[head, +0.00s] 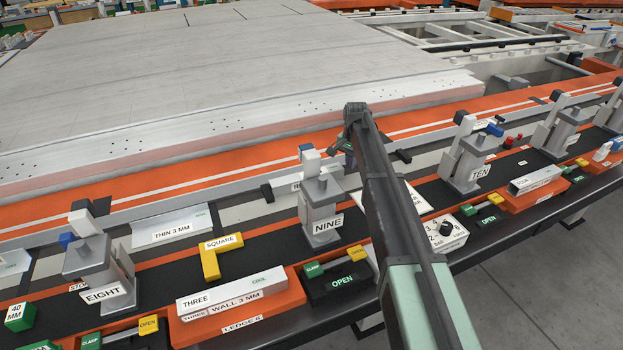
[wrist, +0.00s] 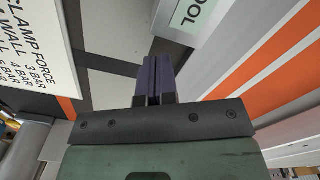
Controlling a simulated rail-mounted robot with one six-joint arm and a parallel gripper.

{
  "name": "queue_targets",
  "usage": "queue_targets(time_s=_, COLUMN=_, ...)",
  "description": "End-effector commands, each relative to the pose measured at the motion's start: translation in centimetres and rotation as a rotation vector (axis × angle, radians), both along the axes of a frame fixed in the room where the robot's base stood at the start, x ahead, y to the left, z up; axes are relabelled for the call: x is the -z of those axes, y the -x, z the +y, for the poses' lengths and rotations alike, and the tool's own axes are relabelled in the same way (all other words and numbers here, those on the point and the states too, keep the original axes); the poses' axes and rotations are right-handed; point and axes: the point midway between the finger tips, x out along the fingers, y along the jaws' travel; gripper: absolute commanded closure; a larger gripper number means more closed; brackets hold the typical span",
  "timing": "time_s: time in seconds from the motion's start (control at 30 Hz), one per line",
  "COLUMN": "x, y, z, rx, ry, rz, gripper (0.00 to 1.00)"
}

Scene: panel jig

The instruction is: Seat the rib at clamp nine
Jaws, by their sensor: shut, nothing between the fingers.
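Clamp nine (head: 321,212) is a grey post with a white and blue head and a NINE label. A long pale bar labelled THREE, WALL 3 MM (head: 232,292) lies on the orange ledge 6 (head: 240,320) in front, left of clamp nine. Another pale piece labelled THIN 3 MM (head: 172,229) lies behind, between clamps eight and nine. My gripper (head: 343,146) is behind and right of clamp nine, partly hidden by my arm. In the wrist view its fingers (wrist: 156,80) are together and empty. A pale metal piece with a COOL label (wrist: 192,22) shows beyond them.
A yellow SQUARE (head: 212,257) lies on the dark strip left of clamp nine. A CLAMP and OPEN button box (head: 338,281) stands in front of it. A clamp-force dial plate (head: 440,232) is to the right. Clamps eight (head: 98,265) and ten (head: 470,160) flank it.

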Motion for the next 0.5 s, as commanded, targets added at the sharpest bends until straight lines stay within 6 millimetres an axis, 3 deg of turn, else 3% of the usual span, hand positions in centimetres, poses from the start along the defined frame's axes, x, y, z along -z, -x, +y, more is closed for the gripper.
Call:
queue_targets(time_s=0.27, x=-0.2, y=-0.1, z=-0.4, rx=-0.001, ry=0.000, rz=0.000, gripper=1.00)
queue_targets(time_s=0.5, x=-2.8, y=-0.1, z=-0.4, rx=0.000, ry=0.000, rz=0.000, gripper=1.00)
